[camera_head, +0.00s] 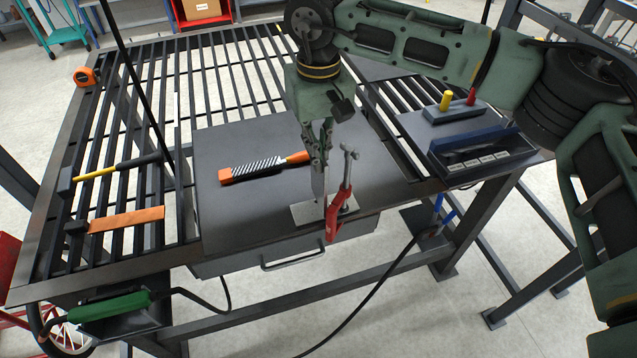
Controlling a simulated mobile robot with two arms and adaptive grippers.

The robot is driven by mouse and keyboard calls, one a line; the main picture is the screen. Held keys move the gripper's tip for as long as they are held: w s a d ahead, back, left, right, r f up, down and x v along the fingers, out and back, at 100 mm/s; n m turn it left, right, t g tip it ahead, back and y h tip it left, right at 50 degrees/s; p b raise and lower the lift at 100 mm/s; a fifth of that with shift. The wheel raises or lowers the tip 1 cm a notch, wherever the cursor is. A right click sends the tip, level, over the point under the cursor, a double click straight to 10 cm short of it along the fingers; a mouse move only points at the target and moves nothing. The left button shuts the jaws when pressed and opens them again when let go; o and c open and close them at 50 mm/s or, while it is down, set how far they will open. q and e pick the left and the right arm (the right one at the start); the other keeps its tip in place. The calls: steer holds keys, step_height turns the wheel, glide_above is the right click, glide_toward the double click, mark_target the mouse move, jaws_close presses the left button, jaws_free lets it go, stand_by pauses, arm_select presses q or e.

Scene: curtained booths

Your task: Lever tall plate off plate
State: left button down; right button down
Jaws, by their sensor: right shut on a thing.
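My right gripper (318,151) points down over the front part of the grey worktop and is shut on the upper part of a narrow, upright grey tall plate (317,184). The tall plate's lower end stands at a flat light-grey plate (305,214) near the worktop's front edge. I cannot tell whether the two plates are joined or only touching. A red clamp (333,219) with a grey bar sits at the right side of the flat plate, close beside the tall plate. My left gripper is not in view.
A file (255,168) with orange ends lies left of the gripper on the grey worktop (225,215). A hammer (105,173) and orange-handled tool (128,218) lie on the slatted table. A blue-black tray (480,152) stands at right. The worktop's front left is clear.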

steer(key=shift+r+p, duration=0.75)
steer(key=shift+r, duration=1)
steer(key=shift+a, duration=0.15)
